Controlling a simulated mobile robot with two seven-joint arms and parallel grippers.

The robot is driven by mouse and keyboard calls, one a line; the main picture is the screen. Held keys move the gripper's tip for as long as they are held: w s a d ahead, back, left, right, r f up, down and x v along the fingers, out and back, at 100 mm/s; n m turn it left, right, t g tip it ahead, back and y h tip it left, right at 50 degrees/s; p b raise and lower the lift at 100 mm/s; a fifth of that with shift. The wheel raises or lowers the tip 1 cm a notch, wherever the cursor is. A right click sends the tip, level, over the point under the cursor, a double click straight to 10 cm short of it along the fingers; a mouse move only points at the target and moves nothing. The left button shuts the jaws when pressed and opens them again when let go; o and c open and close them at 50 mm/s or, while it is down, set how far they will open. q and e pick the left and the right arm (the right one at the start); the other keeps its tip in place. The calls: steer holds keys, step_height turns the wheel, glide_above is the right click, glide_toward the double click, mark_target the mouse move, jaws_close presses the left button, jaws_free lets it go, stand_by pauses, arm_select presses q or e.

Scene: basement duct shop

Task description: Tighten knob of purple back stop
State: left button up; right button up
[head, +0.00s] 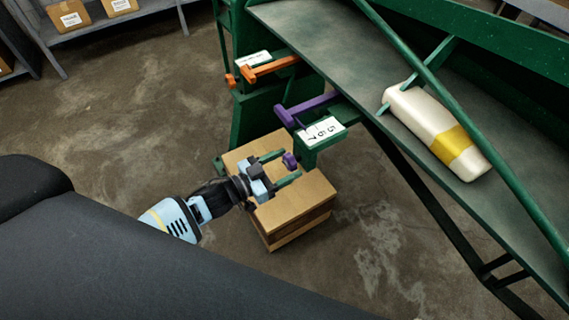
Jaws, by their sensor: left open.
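The purple back stop (312,106) is a bar on a green bracket at the machine's left side, above a white number scale (321,131). Its purple knob (289,160) shows lower down, below and left of the scale. My left gripper (284,169) is open, with its two green fingers pointing right. The knob appears between or just at the fingertips; I cannot tell if the fingers touch it. My right gripper is not in the view.
An orange back stop (270,68) sits above and behind the purple one. A white bottle with a yellow band (437,131) lies on the green machine's sloping grey bed. Shelves with cardboard boxes (69,16) stand at the upper left. Concrete floor is clear.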

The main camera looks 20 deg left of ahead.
arm_select(q)
steer(key=shift+w+d, duration=0.1)
steer(key=shift+w, duration=0.05)
steer(key=c, duration=1)
steer(key=shift+o, duration=0.2)
